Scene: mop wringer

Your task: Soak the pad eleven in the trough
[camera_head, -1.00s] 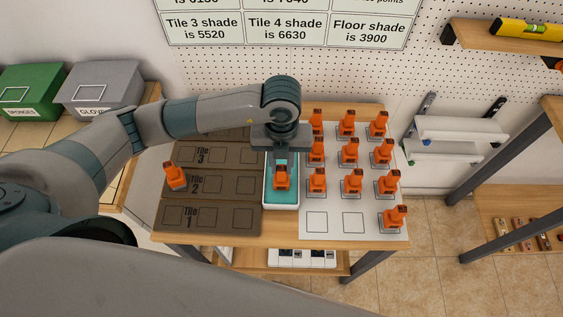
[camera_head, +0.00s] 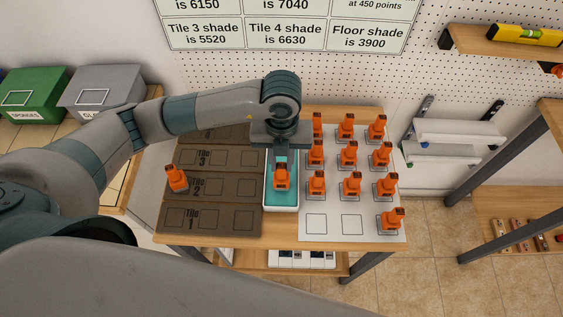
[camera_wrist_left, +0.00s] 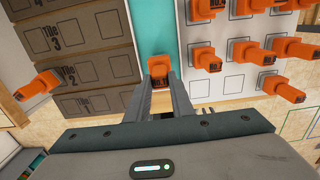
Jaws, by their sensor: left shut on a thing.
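My left gripper (camera_head: 281,165) is shut on an orange-handled pad (camera_head: 281,178), held upright at the trough. The trough (camera_head: 269,206) is a white-rimmed tray with teal liquid in the middle of the table. In the left wrist view, the fingers (camera_wrist_left: 162,85) close on the orange handle (camera_wrist_left: 160,66), whose label is only partly readable. The teal liquid (camera_wrist_left: 155,35) shows beyond it. The pad's lower part is hidden, so I cannot tell how deep it sits. My right gripper is not in view.
Several orange-handled pads stand on a white gridded sheet (camera_head: 335,228) right of the trough; two front squares are empty. Brown tile boards (camera_head: 210,219) lie left, with one pad (camera_head: 177,179) on Tile 2. A shelf (camera_head: 515,105) stands at the right.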

